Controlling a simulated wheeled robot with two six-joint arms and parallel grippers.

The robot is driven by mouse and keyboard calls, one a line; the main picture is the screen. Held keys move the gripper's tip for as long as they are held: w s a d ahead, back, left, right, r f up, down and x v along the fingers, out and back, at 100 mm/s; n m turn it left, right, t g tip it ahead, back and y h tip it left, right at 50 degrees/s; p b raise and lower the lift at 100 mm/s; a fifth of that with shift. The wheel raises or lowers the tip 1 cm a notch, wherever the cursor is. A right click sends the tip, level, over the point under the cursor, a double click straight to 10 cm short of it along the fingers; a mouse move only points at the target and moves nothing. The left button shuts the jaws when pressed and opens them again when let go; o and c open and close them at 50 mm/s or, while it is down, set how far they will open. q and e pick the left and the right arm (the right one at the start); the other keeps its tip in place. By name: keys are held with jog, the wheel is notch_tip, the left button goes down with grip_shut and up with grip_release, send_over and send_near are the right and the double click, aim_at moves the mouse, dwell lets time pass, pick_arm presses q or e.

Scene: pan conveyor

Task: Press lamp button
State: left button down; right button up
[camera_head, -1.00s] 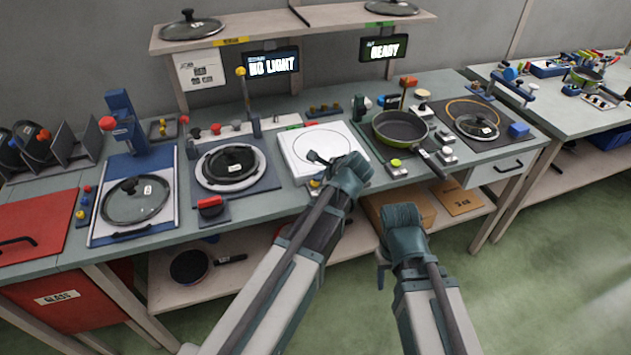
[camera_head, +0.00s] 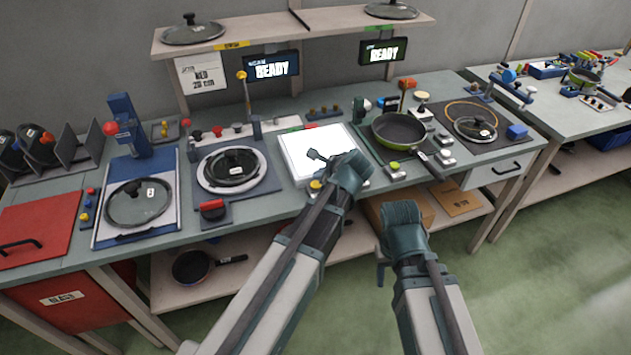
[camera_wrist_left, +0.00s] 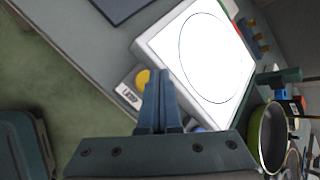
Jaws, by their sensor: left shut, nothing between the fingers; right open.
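The light panel (camera_head: 300,150) is a white square plate that glows bright; in the left wrist view (camera_wrist_left: 205,40) a thin dark circle shows on it. A yellow round button (camera_head: 315,186) sits in a small labelled box at the panel's front edge; it also shows in the left wrist view (camera_wrist_left: 143,79). My left gripper (camera_wrist_left: 161,78) is shut and empty, its fingertips right beside the yellow button; contact cannot be made out. In the head view its arm covers part of the panel. My right gripper (camera_head: 381,270) hangs open in front of the bench.
The left display (camera_head: 272,68) and right display (camera_head: 383,51) both read READY. A green pan (camera_head: 398,131) stands right of the panel. A glass lid (camera_head: 233,166) lies on a round fixture to the left. The floor in front is clear.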

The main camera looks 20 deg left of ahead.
aim_at(319, 186)
pick_arm(q)
jog(key=shift+r+p, duration=2.25)
jog(key=shift+r, duration=0.35)
jog(key=shift+f, duration=0.1)
jog(key=s+d+f+n+g+h, duration=0.2)
jog(key=s+d+n, duration=0.4)
jog(key=s, duration=0.5)
jog(key=s+d+f+n+g+h, duration=0.3)
jog(key=s+d+n, duration=0.3)
jog(key=s, duration=0.6)
jog(key=shift+s+f+n+g, duration=0.3)
jog(key=shift+f+n+g, duration=0.5)
jog(key=shift+n, duration=0.2)
